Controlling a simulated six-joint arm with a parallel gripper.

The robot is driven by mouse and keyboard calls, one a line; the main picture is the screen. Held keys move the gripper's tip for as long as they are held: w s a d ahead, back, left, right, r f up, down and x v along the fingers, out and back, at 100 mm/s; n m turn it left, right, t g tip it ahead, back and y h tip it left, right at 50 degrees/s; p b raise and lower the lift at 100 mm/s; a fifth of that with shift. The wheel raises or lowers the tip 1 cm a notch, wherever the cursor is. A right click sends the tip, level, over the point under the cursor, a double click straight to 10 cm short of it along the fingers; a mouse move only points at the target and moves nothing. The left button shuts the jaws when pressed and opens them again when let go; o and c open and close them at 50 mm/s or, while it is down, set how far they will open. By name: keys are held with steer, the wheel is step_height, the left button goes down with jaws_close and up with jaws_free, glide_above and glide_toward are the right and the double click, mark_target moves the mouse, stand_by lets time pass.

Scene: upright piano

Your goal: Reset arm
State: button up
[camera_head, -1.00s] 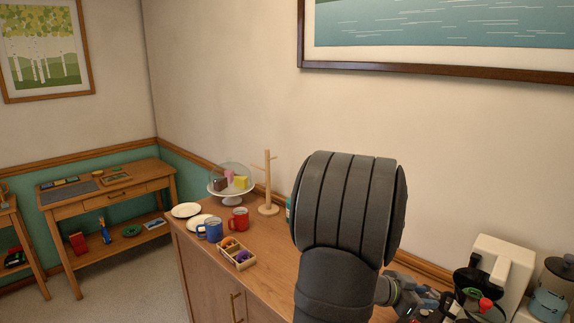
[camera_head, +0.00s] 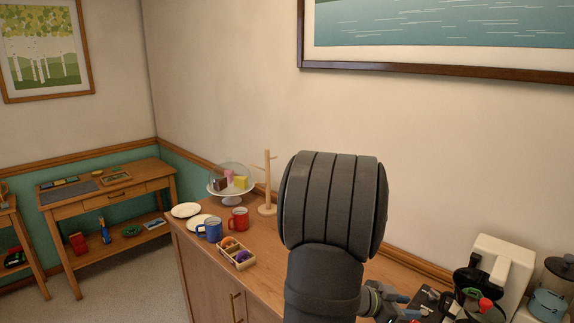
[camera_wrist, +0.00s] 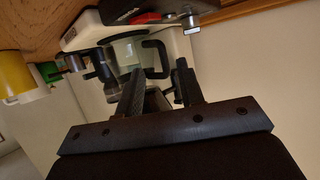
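My dark arm rises in the middle of the head view and hides part of the wooden cabinet top (camera_head: 262,262). My gripper (camera_head: 395,308) shows only partly at the lower right of the arm, near the coffee maker (camera_head: 495,262). In the wrist view my gripper (camera_wrist: 158,85) has its two dark fingers apart, with nothing held between them. The coffee maker also shows beyond the fingers in the wrist view (camera_wrist: 90,32), tilted by the camera angle.
A mug tree (camera_head: 267,185), a domed cake stand (camera_head: 232,190), a red mug (camera_head: 239,220), a blue mug (camera_head: 211,231) and a divided wooden box (camera_head: 238,256) stand left of my arm. A grey-blue canister (camera_head: 550,295) is at far right.

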steer(key=s+a, duration=0.2)
steer(key=a, duration=0.8)
steer(key=s+a, duration=0.2)
steer(key=a, duration=0.8)
steer(key=w+d+r+n+t+y, duration=0.1)
steer(key=w+n+t, duration=0.1)
steer(key=w, duration=0.2)
steer(key=w+d+r+n+t+y, duration=0.1)
steer(key=w+d+r+n+t, duration=0.1)
steer(key=w, duration=0.3)
steer(key=shift+w+d+r+n+t+y, duration=0.2)
steer(key=shift+d+r+n+t+y, duration=0.1)
steer(key=shift+n+t, duration=0.35)
steer(key=shift+c, duration=0.2)
